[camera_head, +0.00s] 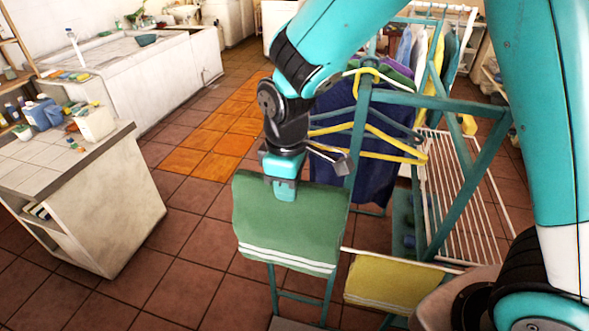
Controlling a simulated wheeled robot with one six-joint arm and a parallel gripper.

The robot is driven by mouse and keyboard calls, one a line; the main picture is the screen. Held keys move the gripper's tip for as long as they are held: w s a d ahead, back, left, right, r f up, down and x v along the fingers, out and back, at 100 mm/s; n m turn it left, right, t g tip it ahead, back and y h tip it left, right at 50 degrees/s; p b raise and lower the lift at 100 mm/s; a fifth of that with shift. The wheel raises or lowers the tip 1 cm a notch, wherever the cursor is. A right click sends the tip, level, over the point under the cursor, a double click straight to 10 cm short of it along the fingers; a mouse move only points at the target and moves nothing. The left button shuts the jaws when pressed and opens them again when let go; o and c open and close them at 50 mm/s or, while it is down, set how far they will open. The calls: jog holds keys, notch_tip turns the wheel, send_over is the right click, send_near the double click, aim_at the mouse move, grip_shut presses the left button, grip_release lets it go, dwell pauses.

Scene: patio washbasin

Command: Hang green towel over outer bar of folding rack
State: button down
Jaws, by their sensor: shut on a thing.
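The green towel (287,228) has white stripes near its lower edge and hangs in the middle of the view. My gripper (285,190) points down at its top edge and is shut on it. The fingertips are partly sunk against the cloth. A teal frame with white bars, seemingly the folding rack (328,288), stands below and to the right of the towel. One white bar (440,266) carries a yellow towel (385,284) just right of the green one. The towel hides whatever bar is behind it, so I cannot tell whether it touches one.
Yellow and teal hangers (385,150) and dark blue cloth (365,120) are close behind my gripper on the right. A white slatted rack (455,190) stands further right. A tiled counter (55,165) stands left, with a basin (145,75) behind it. The tiled floor between is clear.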

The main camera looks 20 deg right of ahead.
jog(key=s+a, duration=0.5)
jog(key=s, duration=0.1)
jog(key=shift+s+r, duration=0.25)
jog(key=shift+s, duration=0.15)
jog(key=shift+d, duration=0.1)
